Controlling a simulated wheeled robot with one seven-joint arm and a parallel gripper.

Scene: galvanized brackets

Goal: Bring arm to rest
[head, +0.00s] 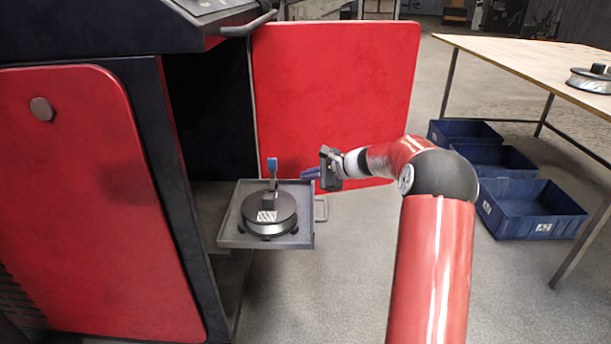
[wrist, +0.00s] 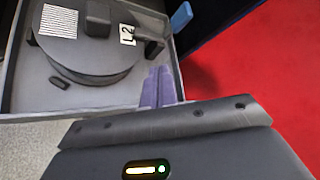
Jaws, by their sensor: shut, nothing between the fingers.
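My arm reaches forward from the lower right in the head view. My gripper (head: 309,174) is shut and empty. It is just right of a grey pull-out tray (head: 302,228) and in front of the open red cabinet door. In the wrist view the purple fingers of my gripper (wrist: 158,87) are together at the tray's edge, beside a dark round unit (wrist: 90,62). That unit (head: 269,210) sits in the tray, with a white striped label and a blue-tipped upright lever (head: 272,168). I cannot tell whether the fingers touch the tray.
The open red door (head: 335,95) stands behind my gripper. A second red panel (head: 90,200) is at the left. Blue bins (head: 530,212) lie on the floor under a wooden table (head: 530,62) carrying a spool (head: 592,80).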

